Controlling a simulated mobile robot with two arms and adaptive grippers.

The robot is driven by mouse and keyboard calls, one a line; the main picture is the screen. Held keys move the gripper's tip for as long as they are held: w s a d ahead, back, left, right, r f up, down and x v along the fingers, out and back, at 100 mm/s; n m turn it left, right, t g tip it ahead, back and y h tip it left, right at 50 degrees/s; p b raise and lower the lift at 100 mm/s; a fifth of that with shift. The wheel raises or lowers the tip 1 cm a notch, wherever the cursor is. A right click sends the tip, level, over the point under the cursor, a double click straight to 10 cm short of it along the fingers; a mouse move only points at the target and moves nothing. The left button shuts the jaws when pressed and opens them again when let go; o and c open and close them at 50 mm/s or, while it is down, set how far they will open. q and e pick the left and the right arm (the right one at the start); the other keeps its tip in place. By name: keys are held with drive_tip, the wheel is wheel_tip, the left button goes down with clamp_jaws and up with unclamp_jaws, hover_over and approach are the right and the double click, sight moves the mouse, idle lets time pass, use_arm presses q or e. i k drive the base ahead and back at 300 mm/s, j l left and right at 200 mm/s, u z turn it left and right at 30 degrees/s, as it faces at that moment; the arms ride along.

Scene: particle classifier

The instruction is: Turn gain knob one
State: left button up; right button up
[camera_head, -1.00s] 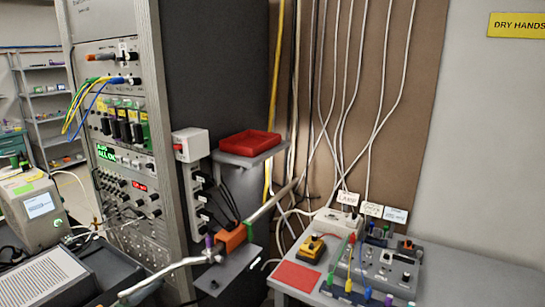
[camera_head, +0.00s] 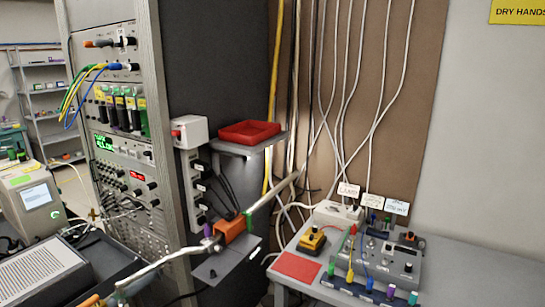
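An instrument rack stands at the left, and several knobs show on its modules. One dark knob (camera_head: 152,186) is at the right of the module beside a red display (camera_head: 137,176). Other small knobs on that module are too small to tell apart. A grey control box (camera_head: 375,258) with several small knobs lies on the table at the right; one dark-capped knob (camera_head: 408,237) stands at its back right corner. I cannot read which knob is gain knob one. Neither of my grippers is in view, and nothing touches the knobs.
A metal pipe with an orange block (camera_head: 231,231) crosses in front of the rack's right side. A red tray (camera_head: 250,132) sits on a wall shelf. A red mat (camera_head: 297,266) and a yellow device (camera_head: 312,241) lie on the right table (camera_head: 470,270). Cables hang behind.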

sight(124, 188)
drive_tip(key=i+j+u, duration=0.1)
drive_tip(key=j, duration=0.25)
drive_tip(key=i+j+u, duration=0.15)
drive_tip(key=j, duration=0.2)
drive_tip(key=j+u, duration=0.1)
drive_tip(key=j, duration=0.25)
drive_tip(key=i+j+u, duration=0.15)
drive_tip(key=i+j, duration=0.05)
drive_tip(key=j, duration=0.1)
